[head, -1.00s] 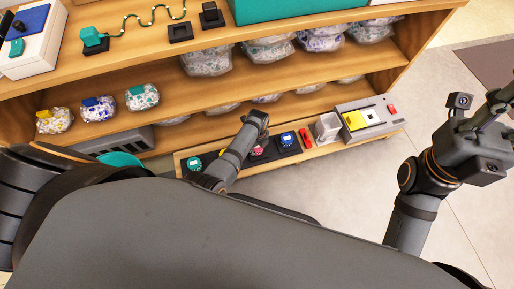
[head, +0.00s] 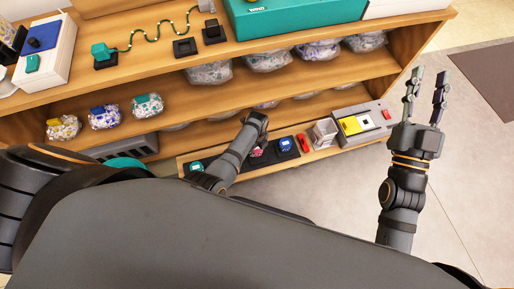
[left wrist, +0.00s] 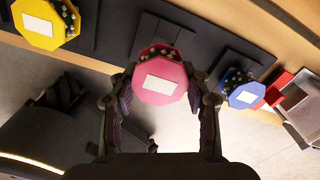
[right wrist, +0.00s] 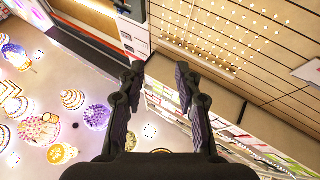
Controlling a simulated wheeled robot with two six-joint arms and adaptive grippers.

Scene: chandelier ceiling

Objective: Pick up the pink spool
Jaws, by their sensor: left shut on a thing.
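The pink spool (left wrist: 159,85) with a white label is between the two fingers of my left gripper (left wrist: 160,100) in the left wrist view. The gripper is shut on it, with a finger at each side. In the head view, the pink spool (head: 257,153) is partly hidden by my left arm, above the dark stand on the low shelf. My right gripper (head: 427,78) is raised over the floor at the right, fingers pointing up. It is open and empty in the right wrist view (right wrist: 160,72).
A blue spool (left wrist: 242,90) sits right of the pink one and a yellow spool (left wrist: 43,25) left. A green spool (head: 196,166), a red object (head: 303,143) and a grey device (head: 363,122) share the low shelf.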

